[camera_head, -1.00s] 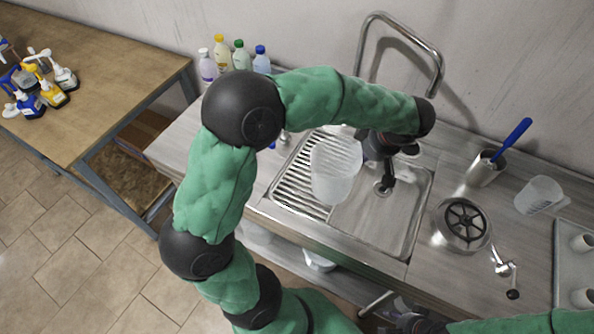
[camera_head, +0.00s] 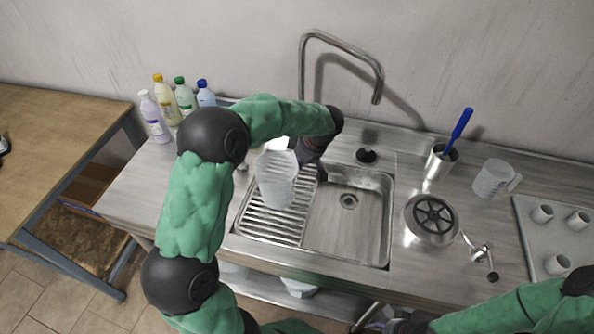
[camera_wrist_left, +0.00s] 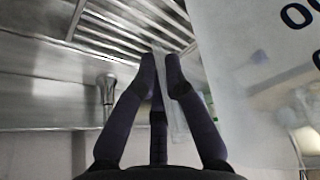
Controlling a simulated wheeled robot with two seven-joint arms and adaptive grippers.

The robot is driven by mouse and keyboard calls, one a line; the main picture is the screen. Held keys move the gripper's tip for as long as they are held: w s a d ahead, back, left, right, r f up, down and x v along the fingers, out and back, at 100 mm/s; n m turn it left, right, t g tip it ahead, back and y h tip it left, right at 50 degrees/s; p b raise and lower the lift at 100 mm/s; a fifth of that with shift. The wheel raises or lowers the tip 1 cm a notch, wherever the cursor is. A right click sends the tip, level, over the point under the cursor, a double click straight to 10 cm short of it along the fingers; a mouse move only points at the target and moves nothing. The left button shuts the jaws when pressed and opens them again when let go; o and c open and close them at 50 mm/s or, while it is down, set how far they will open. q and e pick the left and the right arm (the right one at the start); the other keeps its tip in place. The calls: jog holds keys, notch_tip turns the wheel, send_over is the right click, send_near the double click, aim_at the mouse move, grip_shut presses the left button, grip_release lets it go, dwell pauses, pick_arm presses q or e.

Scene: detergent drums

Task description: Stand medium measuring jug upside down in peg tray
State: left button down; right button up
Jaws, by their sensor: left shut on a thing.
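A translucent white measuring jug (camera_head: 275,182) is held over the ribbed drainboard of the sink. My left gripper (camera_head: 308,150) is shut on it at its right side; in the head view the fingertips are partly hidden. In the left wrist view the fingers (camera_wrist_left: 163,75) close at the jug's edge, and the jug's wall (camera_wrist_left: 250,75) with dark printed marks fills the right. A smaller-looking jug (camera_head: 493,178) stands on the counter at right. The grey peg tray (camera_head: 530,232) with several white pegs lies at the far right. My right gripper (camera_head: 372,318) is at the bottom edge, its fingers unclear.
The sink basin (camera_head: 350,215) has a tall tap (camera_head: 303,70) behind it. A metal cup with a blue-handled tool (camera_head: 440,162), a round black-spoked metal part (camera_head: 432,215) and a small crank-like fitting (camera_head: 483,255) stand between sink and tray. Several bottles (camera_head: 170,105) stand back left.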

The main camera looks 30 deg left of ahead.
pick_arm(q)
jog(key=shift+w+a+f+b, duration=0.15)
jog(key=shift+f, duration=0.6)
jog(key=shift+w+a+f+b, duration=0.1)
jog(key=shift+a+f+b, duration=0.05)
jog(key=shift+f, duration=0.55)
jog(key=shift+w+a+f+b, duration=0.15)
jog(key=shift+f, duration=0.6)
jog(key=shift+f+b, duration=0.2)
jog(key=shift+b, duration=0.1)
jog(key=c, duration=1.3)
grip_release()
jog(key=shift+c, duration=0.2)
jog(key=shift+r, duration=0.2)
jog(key=shift+d+r+p, duration=0.1)
jog(key=shift+r+p, duration=0.2)
jog(key=shift+p, duration=0.1)
jog(key=p+v, duration=0.2)
jog(key=v, duration=0.9)
jog(key=shift+r, duration=0.2)
